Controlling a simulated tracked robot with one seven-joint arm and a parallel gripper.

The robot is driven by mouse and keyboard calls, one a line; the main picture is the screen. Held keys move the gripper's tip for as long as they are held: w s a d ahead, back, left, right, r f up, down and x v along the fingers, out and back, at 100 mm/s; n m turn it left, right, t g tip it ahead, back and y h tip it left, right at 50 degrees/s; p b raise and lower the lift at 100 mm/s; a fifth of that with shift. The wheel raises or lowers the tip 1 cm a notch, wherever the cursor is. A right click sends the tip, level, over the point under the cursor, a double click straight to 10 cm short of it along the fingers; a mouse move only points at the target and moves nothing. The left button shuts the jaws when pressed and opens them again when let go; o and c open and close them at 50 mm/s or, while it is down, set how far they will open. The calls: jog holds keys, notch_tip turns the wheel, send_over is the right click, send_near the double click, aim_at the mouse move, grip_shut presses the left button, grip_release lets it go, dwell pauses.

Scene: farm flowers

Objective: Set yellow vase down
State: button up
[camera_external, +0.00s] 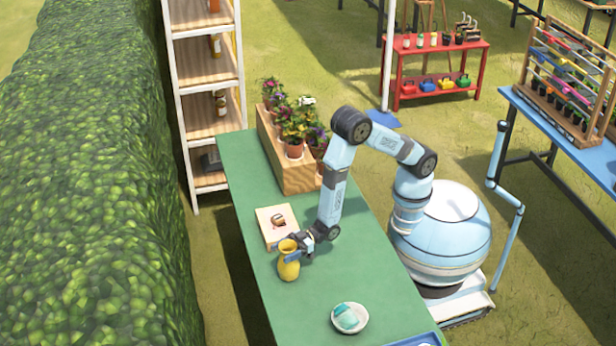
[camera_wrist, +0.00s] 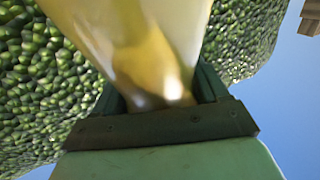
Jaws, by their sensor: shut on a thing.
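The yellow vase (camera_external: 288,262) is upright at the left side of the green table (camera_external: 335,270) in the external view. My gripper (camera_external: 290,252) is shut on the vase's upper part, coming from the right. I cannot tell whether the vase's base touches the table. In the wrist view the vase (camera_wrist: 150,60) fills the upper middle, blurred and close, between the fingers of my gripper (camera_wrist: 160,100). Its lower part is out of that view.
A wooden board (camera_external: 268,232) with a small round brown thing (camera_external: 277,220) lies just behind the vase. A wooden planter (camera_external: 292,175) with potted flowers stands at the far end. A white bowl (camera_external: 349,330) with a teal thing is at the front. The table between is clear.

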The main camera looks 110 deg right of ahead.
jog(key=o, duration=1.7)
jog(key=shift+f, duration=0.1)
jog(key=shift+o, duration=0.2)
jog(key=v, duration=1.2)
jog(key=s+d+r+m+g+h, duration=0.1)
jog(key=d+r+g+h, duration=0.15)
jog(key=d+r, duration=0.45)
jog(key=s+d+r+m+g+h, duration=0.1)
jog(key=d+r+g+h, duration=0.2)
jog(key=r, duration=0.8)
jog(key=s+d+r+g, duration=0.2)
jog(key=s+d+r, duration=0.1)
jog(key=s, duration=0.6)
jog(key=s+d+r+m+g, duration=0.1)
jog(key=s+d+r, duration=0.2)
jog(key=s, duration=0.7)
jog(key=s+d+r+m+g, duration=0.1)
jog(key=s+d+r, duration=0.3)
jog(key=s, duration=0.5)
jog(key=shift+s+r+g+h, duration=0.25)
jog(key=shift+r+g+h, duration=0.2)
jog(key=shift+r+g, duration=0.35)
